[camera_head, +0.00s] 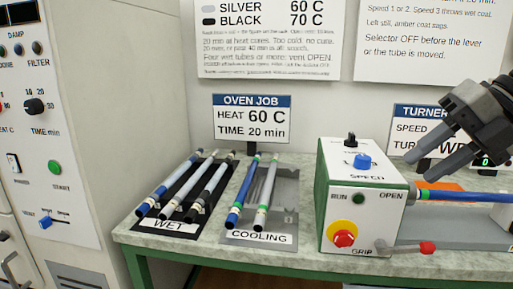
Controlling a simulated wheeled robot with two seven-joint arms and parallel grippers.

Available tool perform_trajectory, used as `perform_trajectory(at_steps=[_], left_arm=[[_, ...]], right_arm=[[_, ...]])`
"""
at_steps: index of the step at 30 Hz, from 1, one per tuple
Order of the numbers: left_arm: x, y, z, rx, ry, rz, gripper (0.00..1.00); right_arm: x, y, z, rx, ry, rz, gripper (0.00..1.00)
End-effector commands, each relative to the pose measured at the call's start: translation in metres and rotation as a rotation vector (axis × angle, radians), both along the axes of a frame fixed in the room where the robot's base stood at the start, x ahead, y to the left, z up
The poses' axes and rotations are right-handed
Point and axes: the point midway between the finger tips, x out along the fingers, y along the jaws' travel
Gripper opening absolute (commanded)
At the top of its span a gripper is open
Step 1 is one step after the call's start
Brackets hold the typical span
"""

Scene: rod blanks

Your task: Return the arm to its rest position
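My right gripper (420,167) comes in from the upper right, above the turner (350,205) and its blue tube (465,196). Its two dark grey fingers are spread apart with nothing seen between them. The fingertips appear clear of the tube. The tube lies level, its left end at the turner's side; its right end runs out of the picture. My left gripper is not in view.
Several rods lie on the WET rack (170,224) and the COOLING rack (258,238). The oven (80,130) stands at the left. A red-tipped lever (427,247) sits at the turner's front. Signs (252,118) stand behind. Bare bench (300,215) shows between COOLING and turner.

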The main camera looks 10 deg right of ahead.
Motion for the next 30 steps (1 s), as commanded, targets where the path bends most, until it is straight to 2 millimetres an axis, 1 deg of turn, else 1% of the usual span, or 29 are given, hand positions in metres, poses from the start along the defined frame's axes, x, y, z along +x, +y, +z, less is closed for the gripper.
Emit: perform_trajectory(at_steps=[1, 4, 7, 9, 11, 12, 14, 15, 17, 18, 20, 21, 23, 24, 27, 30], left_arm=[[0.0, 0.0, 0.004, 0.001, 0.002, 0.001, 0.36], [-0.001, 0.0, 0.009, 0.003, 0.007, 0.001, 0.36], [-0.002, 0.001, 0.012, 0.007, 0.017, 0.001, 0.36], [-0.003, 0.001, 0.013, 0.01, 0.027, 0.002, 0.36], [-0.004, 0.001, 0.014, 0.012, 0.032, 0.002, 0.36], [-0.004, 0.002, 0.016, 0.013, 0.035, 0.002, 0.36], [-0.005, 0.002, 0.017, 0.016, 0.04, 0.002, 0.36], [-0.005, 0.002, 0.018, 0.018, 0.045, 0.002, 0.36], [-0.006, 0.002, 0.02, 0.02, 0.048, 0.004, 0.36], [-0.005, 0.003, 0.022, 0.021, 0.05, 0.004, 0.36], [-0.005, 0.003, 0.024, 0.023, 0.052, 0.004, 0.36], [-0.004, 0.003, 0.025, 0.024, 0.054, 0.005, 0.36], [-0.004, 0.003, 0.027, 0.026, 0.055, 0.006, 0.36], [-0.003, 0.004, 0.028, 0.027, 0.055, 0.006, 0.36], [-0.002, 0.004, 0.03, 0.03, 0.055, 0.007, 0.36], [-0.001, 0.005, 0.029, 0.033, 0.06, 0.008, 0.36]], right_arm=[[0.005, 0.004, -0.013, 0.11, 0.005, -0.003, 0.35], [0.016, 0.015, -0.04, 0.355, -0.001, -0.042, 0.35], [0.026, 0.025, -0.072, 0.645, 0.001, -0.15, 0.35], [0.032, 0.028, -0.096, 0.835, 0.008, -0.265, 0.35], [0.034, 0.03, -0.118, 0.981, 0.022, -0.385, 0.35], [0.035, 0.031, -0.134, 1.069, 0.038, -0.476, 0.35], [0.032, 0.034, -0.162, 1.187, 0.072, -0.625, 0.35], [0.029, 0.036, -0.181, 1.256, 0.1, -0.731, 0.35], [0.02, 0.042, -0.211, 1.342, 0.156, -0.898, 0.35], [0.011, 0.048, -0.232, 1.388, 0.202, -1.014, 0.35], [-0.004, 0.06, -0.262, 1.441, 0.283, -1.189, 0.35], [-0.016, 0.071, -0.281, 1.464, 0.345, -1.3, 0.35], [-0.036, 0.09, -0.305, 1.481, 0.444, -1.454, 0.35], [-0.048, 0.103, -0.318, 1.484, 0.51, -1.543, 0.35], [-0.076, 0.136, -0.34, 1.474, 0.664, -1.714, 0.35], [-0.094, 0.16, -0.35, 1.456, 0.774, -1.81, 0.35]])
